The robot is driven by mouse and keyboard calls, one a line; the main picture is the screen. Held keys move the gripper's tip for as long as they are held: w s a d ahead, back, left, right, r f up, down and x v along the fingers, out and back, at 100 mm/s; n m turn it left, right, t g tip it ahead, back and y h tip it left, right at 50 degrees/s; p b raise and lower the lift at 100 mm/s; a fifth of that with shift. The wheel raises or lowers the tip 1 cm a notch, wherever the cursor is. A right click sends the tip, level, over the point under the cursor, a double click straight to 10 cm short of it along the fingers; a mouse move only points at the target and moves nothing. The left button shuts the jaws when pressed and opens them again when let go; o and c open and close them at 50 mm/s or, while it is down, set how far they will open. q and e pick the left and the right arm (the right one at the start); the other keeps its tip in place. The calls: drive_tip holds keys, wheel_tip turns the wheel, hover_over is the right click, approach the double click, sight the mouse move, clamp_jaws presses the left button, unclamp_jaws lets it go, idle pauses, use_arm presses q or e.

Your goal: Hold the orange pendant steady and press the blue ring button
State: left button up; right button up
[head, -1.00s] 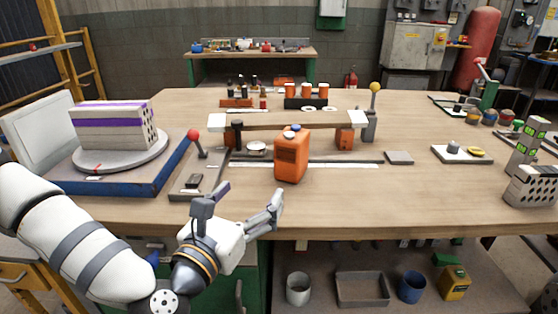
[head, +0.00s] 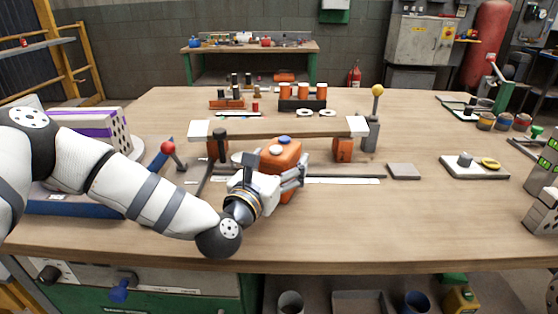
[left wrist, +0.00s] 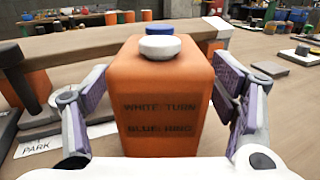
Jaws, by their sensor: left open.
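The orange pendant (head: 281,156) stands upright on the table in front of the long wooden bar. In the left wrist view the pendant (left wrist: 162,100) shows dark lettering reading roughly "WHITE TURN" and "BLUE RING". On its top are a white button (left wrist: 159,47) nearer the camera and a blue button (left wrist: 160,29) behind it; the blue button also shows in the head view (head: 285,140). My left gripper (head: 289,178) is open at the pendant's near side. Its fingers (left wrist: 162,112) stand on either side, with small gaps visible. My right gripper is not in view.
The wooden bar (head: 285,128) rests on orange supports behind the pendant. A red-knobbed lever (head: 170,150) stands left and a yellow-knobbed post (head: 374,110) right. A flat grey plate (head: 404,171) lies to the right. The table's front right is clear.

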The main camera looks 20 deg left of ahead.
use_arm(q)
drive_tip(key=shift+w, duration=0.25)
drive_tip(key=c, duration=1.5)
drive_tip(key=o, duration=1.5)
